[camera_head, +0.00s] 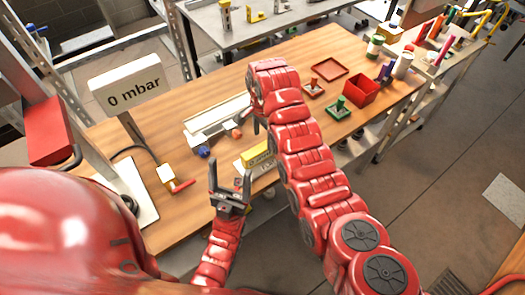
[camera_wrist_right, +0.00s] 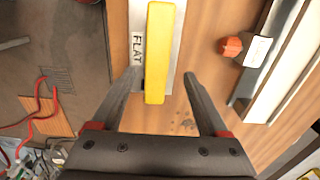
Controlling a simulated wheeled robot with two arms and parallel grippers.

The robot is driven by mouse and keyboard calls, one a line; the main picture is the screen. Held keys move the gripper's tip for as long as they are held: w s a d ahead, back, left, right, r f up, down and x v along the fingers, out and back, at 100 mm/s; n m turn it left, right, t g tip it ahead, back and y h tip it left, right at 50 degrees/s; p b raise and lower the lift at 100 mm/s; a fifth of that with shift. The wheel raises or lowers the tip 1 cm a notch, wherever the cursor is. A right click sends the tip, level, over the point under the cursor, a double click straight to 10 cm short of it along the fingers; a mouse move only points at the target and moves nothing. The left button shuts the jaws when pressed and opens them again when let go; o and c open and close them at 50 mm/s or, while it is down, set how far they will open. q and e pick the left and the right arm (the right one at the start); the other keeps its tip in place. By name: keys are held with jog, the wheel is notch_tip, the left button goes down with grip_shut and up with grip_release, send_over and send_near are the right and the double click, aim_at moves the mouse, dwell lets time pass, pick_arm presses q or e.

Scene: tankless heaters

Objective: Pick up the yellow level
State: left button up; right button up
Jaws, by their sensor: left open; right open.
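The yellow level (camera_head: 256,154) lies on a pale plate near the front edge of the wooden table, partly hidden by my right arm in the head view. In the right wrist view, the yellow level (camera_wrist_right: 155,50) lies lengthwise on the plate marked FLAT (camera_wrist_right: 138,45). My right gripper (camera_wrist_right: 160,77) is open and empty, with one finger on each side of the level's near end; whether they touch it is unclear. In the head view my right arm hides most of this gripper. My left gripper (camera_head: 230,170) is open and empty, left of the level.
A metal rail (camera_head: 218,118) lies behind the level, with red and blue pieces beside it. A 0 mbar display (camera_head: 128,83) stands at the left. A red box (camera_head: 362,91) and a flat red tray (camera_head: 330,69) are at the right.

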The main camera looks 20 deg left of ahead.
aim_at(262, 147)
jog(key=f+p, duration=0.1)
jog(key=s+f+p, duration=0.1)
jog(key=shift+p, duration=0.4)
jog(key=shift+f, duration=0.75)
jog(key=shift+w+f, duration=0.1)
jog(key=shift+f, duration=0.85)
grip_shut()
